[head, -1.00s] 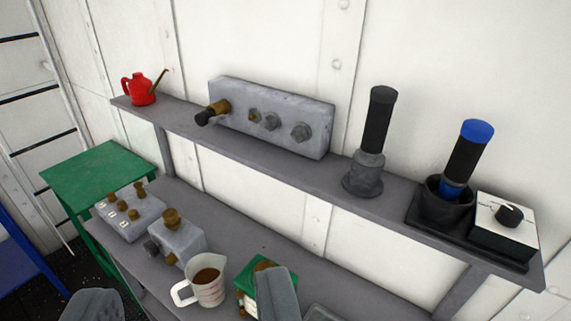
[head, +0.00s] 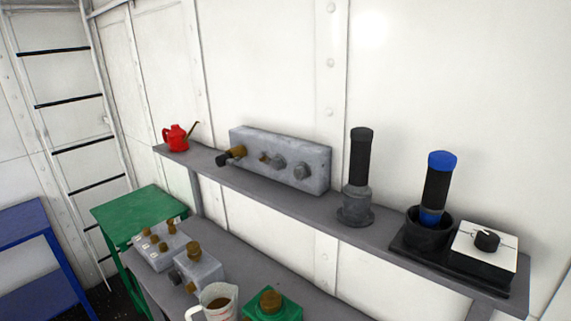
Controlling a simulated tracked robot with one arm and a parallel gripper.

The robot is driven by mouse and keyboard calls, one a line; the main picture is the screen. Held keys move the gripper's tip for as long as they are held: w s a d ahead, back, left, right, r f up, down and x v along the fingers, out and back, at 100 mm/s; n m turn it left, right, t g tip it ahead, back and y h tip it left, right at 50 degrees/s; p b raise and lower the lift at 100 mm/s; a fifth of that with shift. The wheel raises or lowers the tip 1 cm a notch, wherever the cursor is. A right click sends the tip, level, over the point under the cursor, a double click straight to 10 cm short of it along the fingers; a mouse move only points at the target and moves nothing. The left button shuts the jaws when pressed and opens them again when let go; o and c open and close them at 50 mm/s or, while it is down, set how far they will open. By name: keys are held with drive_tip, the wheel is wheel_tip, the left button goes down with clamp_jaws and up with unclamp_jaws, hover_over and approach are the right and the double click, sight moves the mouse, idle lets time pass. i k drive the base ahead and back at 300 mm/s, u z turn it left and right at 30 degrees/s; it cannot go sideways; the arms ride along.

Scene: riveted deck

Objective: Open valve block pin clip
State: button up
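Several blocks with brass fittings are in the head view, and I cannot tell which is the valve block. A long grey block (head: 280,160) with a brass fitting and hex plugs stands on the upper shelf. On the lower bench are a small grey block (head: 205,270) with a brass cap, a flat grey block (head: 160,250) with several brass knobs, and a green block (head: 284,308) with a brass knob, cut by the bottom edge. No pin clip can be made out. My gripper is not in view.
A measuring cup (head: 215,301) of brown liquid stands beside the green block. The upper shelf (head: 300,203) holds a red oil can (head: 175,139), a black-handled tool (head: 359,170), a blue-topped tool (head: 437,180) and a white dial box (head: 484,252). A green table (head: 135,212) and ladder stand left.

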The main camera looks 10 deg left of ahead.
sight(230, 162)
drive_tip(key=z, duration=2.75)
drive_tip(key=k, duration=1.15)
drive_tip(key=u, duration=1.95)
drive_tip(key=i, duration=1)
drive_tip(key=z, duration=0.05)
